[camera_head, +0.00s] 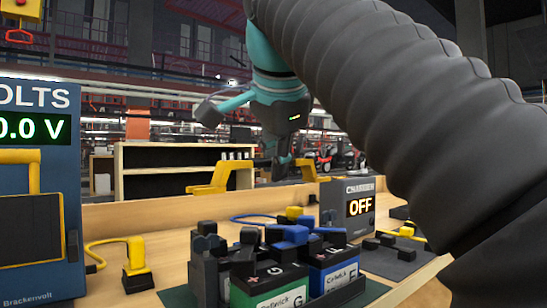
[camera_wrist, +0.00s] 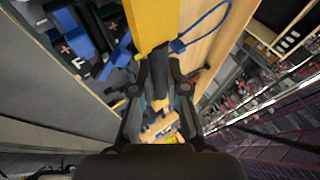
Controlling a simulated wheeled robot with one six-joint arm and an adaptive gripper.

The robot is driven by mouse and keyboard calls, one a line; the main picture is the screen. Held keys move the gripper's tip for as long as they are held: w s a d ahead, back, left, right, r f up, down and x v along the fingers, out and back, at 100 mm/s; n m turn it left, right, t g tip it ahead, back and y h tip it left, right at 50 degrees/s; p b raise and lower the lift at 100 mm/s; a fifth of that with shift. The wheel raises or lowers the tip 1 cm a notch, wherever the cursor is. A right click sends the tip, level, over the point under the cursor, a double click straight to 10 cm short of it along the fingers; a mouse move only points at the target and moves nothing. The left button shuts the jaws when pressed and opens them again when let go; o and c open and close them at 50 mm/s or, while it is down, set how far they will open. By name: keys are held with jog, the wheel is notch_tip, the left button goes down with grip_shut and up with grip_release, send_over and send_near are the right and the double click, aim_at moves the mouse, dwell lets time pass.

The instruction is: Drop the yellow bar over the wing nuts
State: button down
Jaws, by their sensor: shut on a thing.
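My gripper (camera_head: 282,165) is shut on the yellow bar (camera_head: 233,172), holding it in the air behind and above the battery tray. In the wrist view the bar (camera_wrist: 150,22) runs up from between the fingers of my gripper (camera_wrist: 158,75). A green-labelled battery (camera_head: 272,285) and a blue-labelled battery (camera_head: 335,268) stand side by side below. A dark wing-nut-like top (camera_head: 205,243) shows on the post left of the batteries. Other wing nuts are hard to make out.
A charger reading OFF (camera_head: 347,207) stands behind the batteries. Black blocks sit on a grey mat (camera_head: 390,264) at right. My arm hides the right side.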

jog(key=shift+w+d+f+b, duration=0.1)
jog(key=shift+d+f+b, duration=0.15)
jog(key=shift+f, duration=0.55)
jog(key=shift+d+f+b, duration=0.2)
jog(key=shift+f+b, duration=0.05)
jog(key=shift+f, duration=0.55)
jog(key=shift+w+d+f+b, duration=0.1)
jog(key=shift+d+f+b, duration=0.15)
jog(key=shift+f, duration=0.55)
jog(key=shift+s+a, duration=0.1)
jog(key=shift+f+b, duration=1.1)
jog(key=shift+f, duration=0.55)
jog(key=c, duration=1.1)
grip_release()
jog(key=v, duration=1.2)
jog(key=shift+a+r, duration=0.1)
